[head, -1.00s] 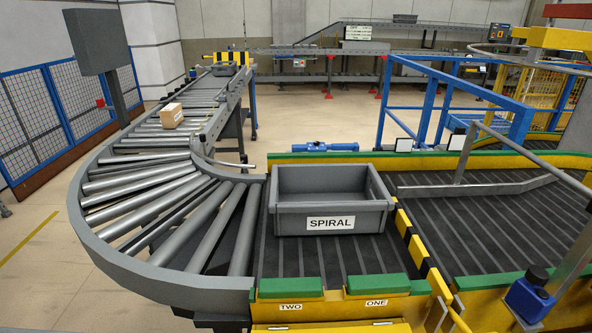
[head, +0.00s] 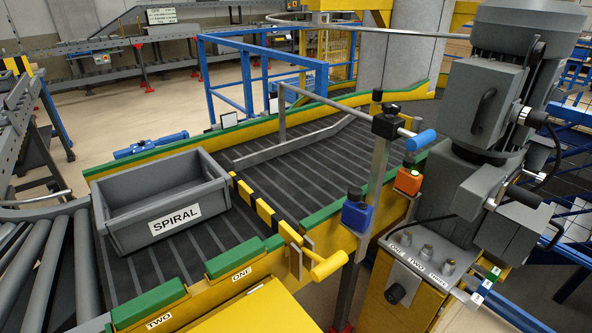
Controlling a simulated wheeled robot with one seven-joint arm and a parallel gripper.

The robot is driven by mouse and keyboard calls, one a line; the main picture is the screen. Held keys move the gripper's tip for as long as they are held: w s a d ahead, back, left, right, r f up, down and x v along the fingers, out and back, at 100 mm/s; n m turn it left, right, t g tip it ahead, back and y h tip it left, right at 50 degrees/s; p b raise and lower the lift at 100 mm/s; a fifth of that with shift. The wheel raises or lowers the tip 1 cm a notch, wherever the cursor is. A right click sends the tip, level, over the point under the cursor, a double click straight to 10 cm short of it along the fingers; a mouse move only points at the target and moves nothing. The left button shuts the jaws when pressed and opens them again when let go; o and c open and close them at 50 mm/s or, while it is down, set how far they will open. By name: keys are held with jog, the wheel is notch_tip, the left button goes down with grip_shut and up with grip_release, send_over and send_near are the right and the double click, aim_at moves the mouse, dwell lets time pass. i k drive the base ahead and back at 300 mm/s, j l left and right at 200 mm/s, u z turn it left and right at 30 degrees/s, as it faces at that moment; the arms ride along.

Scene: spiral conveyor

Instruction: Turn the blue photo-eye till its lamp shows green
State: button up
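The blue photo-eye (head: 357,217) is a small blue box with a dark round cap on top, in the head view. It is mounted on an upright post beside the yellow conveyor side, right of the yellow handle. No lit green lamp shows on it; I cannot make out its lamp from here. An orange box (head: 408,181) of similar shape sits farther back to its right. My gripper is not in view.
A grey tote marked SPIRAL (head: 160,205) sits on the dark belt. A yellow handle (head: 328,266) juts out near the photo-eye's post. A blue-ended lever (head: 420,140) stands behind it. A large grey motor-like unit (head: 485,105) and a knob panel (head: 425,255) crowd the right.

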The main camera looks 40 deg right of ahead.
aim_at(356, 213)
jog(key=k+l, duration=0.1)
jog(key=l, duration=0.25)
jog(key=k+l, duration=0.1)
jog(key=l, duration=0.2)
jog(key=k+l, duration=0.1)
jog(key=l, duration=0.25)
jog(key=k+l, duration=0.1)
jog(key=l, duration=0.2)
jog(key=u, duration=0.05)
